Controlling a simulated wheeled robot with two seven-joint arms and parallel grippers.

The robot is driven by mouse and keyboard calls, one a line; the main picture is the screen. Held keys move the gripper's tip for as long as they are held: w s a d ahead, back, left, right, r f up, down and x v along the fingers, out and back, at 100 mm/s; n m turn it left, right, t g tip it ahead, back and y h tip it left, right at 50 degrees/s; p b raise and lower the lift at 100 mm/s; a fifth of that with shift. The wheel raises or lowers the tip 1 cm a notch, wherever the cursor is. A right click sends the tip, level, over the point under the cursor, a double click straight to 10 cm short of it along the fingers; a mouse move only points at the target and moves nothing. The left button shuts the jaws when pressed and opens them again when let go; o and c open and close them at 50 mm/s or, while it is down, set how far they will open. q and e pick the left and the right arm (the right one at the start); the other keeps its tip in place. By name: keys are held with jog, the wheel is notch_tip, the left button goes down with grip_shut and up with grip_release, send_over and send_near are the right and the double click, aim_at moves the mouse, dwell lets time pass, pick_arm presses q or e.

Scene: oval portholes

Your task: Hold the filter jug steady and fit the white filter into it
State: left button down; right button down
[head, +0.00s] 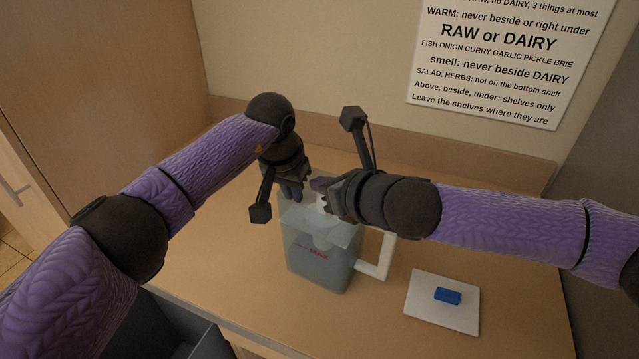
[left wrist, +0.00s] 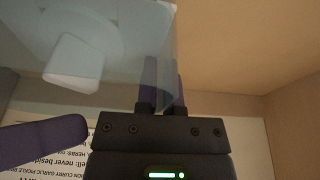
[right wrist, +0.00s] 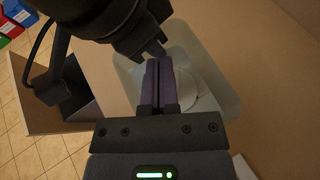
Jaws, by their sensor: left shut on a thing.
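The clear filter jug (head: 318,268) stands upright on the counter, with a white handle at its right and a red MAX mark. My left gripper (head: 290,193) is shut on the jug's wall at the rear left rim; the wall also runs between its fingers in the left wrist view (left wrist: 164,85). The white filter (left wrist: 75,65) shows through the wall, inside the jug's upper part. My right gripper (head: 322,192) is over the jug's opening. In the right wrist view its fingers (right wrist: 161,65) are together above a pale round top (right wrist: 192,92); I see nothing clearly between them.
A white board (head: 425,313) with a blue block (head: 448,296) on it lies right of the jug. A dark open bin (head: 205,345) is below the counter's front edge. A printed sign (head: 500,60) hangs on the back wall.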

pick_arm(q)
jog(key=shift+w+d, duration=0.1)
jog(key=shift+d, duration=0.1)
jog(key=c, duration=0.7)
grip_release()
jog(key=shift+r, duration=0.15)
jog(key=shift+c, duration=0.2)
